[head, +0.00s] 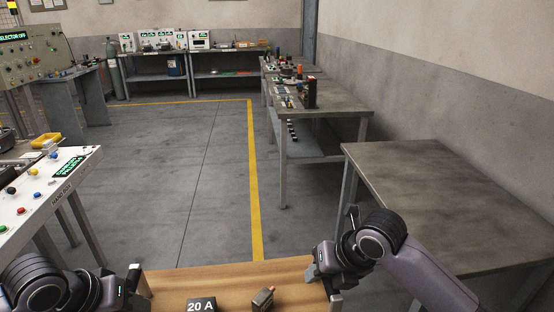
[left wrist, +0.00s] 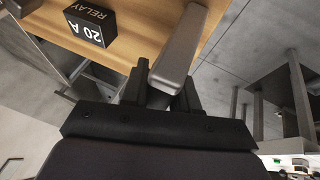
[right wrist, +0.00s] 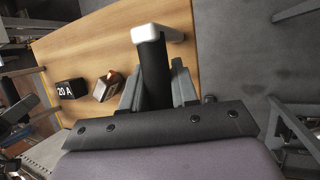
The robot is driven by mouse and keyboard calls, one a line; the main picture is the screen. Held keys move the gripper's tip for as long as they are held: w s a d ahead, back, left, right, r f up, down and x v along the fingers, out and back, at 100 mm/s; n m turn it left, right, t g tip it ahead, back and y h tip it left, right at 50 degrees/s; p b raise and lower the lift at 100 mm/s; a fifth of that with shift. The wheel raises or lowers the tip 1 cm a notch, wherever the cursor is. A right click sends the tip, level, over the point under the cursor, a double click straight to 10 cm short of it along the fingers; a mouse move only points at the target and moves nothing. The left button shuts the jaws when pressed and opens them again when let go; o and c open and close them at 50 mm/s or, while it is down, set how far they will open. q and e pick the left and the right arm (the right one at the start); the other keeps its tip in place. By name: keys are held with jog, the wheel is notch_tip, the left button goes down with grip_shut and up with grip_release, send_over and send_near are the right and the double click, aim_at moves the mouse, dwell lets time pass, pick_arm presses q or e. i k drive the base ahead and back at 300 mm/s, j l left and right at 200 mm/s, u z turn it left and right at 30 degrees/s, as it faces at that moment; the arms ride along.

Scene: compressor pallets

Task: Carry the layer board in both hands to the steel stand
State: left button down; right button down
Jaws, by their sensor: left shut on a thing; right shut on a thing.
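The layer board (head: 225,275) is a light wooden board at the bottom of the head view, its near part cut off by the frame. It also shows in the left wrist view (left wrist: 150,35) and the right wrist view (right wrist: 90,40). My left gripper (head: 138,284) is shut on its left end and my right gripper (head: 328,280) is shut on its right end. A black relay box (head: 201,305) marked 20 A and a small copper-brown part (head: 263,299) rest on the board. A bare grey table (head: 450,195) at the right may be the steel stand; I cannot be sure.
A white control panel (head: 45,190) stands close on the left. A workbench (head: 335,108) with several small items lines the right wall. Further benches (head: 225,72) stand at the back. The grey floor (head: 170,165) ahead is open, with a yellow line (head: 254,180) along it.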

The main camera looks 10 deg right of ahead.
aim_at(421, 185)
jog(key=i+j+z, duration=0.15)
jog(key=i, duration=1.5)
jog(key=i+z, duration=0.3)
jog(key=i, duration=0.2)
jog(key=i+l+z, duration=0.1)
jog(key=i+z, duration=0.6)
jog(key=z, duration=0.25)
jog(key=i+l+z, duration=0.1)
jog(key=i+z, duration=0.6)
jog(key=z, duration=0.15)
